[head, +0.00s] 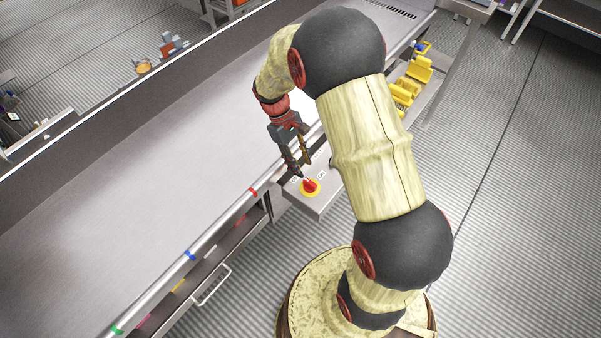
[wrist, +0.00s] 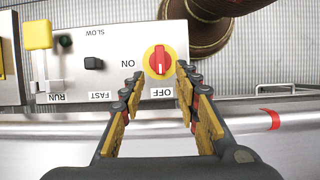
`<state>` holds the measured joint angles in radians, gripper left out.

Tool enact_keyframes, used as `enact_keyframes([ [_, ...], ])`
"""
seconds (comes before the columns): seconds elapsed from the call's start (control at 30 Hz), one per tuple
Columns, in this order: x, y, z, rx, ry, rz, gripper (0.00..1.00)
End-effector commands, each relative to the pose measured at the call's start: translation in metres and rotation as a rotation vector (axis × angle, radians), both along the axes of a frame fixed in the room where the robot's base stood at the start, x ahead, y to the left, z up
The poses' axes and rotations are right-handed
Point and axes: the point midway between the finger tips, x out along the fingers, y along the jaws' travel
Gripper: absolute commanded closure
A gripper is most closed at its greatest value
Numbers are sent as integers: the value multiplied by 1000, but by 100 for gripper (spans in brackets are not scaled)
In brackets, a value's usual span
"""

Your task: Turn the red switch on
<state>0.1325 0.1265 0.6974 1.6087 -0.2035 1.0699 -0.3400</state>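The red switch (wrist: 159,57) is a round rotary knob on a yellow ring, set in a pale control panel (wrist: 112,75). Its white mark points at the OFF label in the wrist view; the ON label is to its left. It also shows in the head view (head: 310,186) near the panel's end. My gripper (wrist: 160,82) is open and empty. Its two fingers point at the panel, with the knob seen between and just beyond their tips. In the head view my gripper (head: 299,168) is close above the knob; the exact gap cannot be told.
On the panel are a black SLOW/FAST switch (wrist: 93,63), a dark green button (wrist: 66,41) and a yellow-capped part (wrist: 38,35). A long metal conveyor (head: 150,180) with coloured rail bands runs beside it. My base is close by.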

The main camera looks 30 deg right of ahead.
Motion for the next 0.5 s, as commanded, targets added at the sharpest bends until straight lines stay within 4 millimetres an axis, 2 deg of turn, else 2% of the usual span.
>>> enact_keyframes([
  [0.17, -6, -2, -13, 4, 5, 11, 68],
  [0.5, -23, -9, -59, 4, 3, 9, 68],
])
